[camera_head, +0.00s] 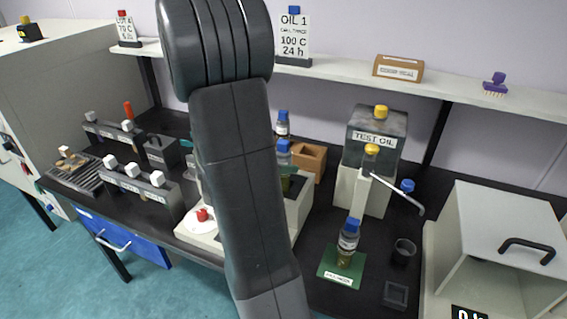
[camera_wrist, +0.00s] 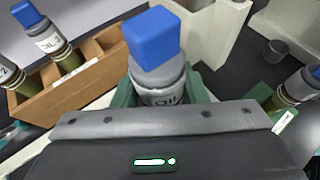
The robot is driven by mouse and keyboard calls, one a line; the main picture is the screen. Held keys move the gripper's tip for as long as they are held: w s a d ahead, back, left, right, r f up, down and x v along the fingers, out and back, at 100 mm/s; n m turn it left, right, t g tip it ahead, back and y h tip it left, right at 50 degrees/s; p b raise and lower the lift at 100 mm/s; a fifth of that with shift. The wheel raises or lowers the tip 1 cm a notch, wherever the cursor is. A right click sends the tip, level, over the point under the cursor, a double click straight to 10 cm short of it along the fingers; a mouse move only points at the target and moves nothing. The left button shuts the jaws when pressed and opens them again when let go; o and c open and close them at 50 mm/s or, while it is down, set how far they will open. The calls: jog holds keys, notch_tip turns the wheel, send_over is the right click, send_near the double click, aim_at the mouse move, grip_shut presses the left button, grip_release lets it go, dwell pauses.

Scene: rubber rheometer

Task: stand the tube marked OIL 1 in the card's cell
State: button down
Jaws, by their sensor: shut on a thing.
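My gripper (camera_wrist: 165,95) has green jaws closed around a blue-capped tube (camera_wrist: 155,50). Its label reads "OIL", but the number is hidden. In the head view, the held tube (camera_head: 284,155) shows just right of my arm, which hides most of the gripper. The tube is upright, near the wooden rack (camera_head: 310,160). In the wrist view, the rack (camera_wrist: 85,85) holds a tube (camera_wrist: 45,38) that appears to read "OIL 3" and another ending in "2" (camera_wrist: 8,75). The card (camera_head: 294,38) on the shelf reads "OIL 1, 100 C, 24 h".
Another blue-capped tube (camera_head: 348,240) stands on a green mat (camera_head: 330,272). The TEST OIL tank (camera_head: 376,138), a dark cup (camera_head: 403,251) and a white box with a handle (camera_head: 500,240) are at right. Dark blocks with white knobs (camera_head: 135,182) are at left.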

jog(key=shift+f+b, duration=1.4)
jog(key=shift+f, duration=0.4)
jog(key=c, duration=0.8)
grip_release()
jog(key=shift+r, duration=0.1)
jog(key=shift+a, duration=0.1)
jog(key=v, duration=1.3)
jog(key=shift+s+a+r+p, duration=0.15)
jog(key=shift+a+p, duration=0.05)
jog(key=shift+p, duration=0.2)
jog(key=shift+d, duration=0.1)
jog(key=x, duration=1.3)
jog(key=shift+d+b, duration=0.2)
jog(key=shift+b, duration=0.15)
jog(key=shift+a, duration=0.15)
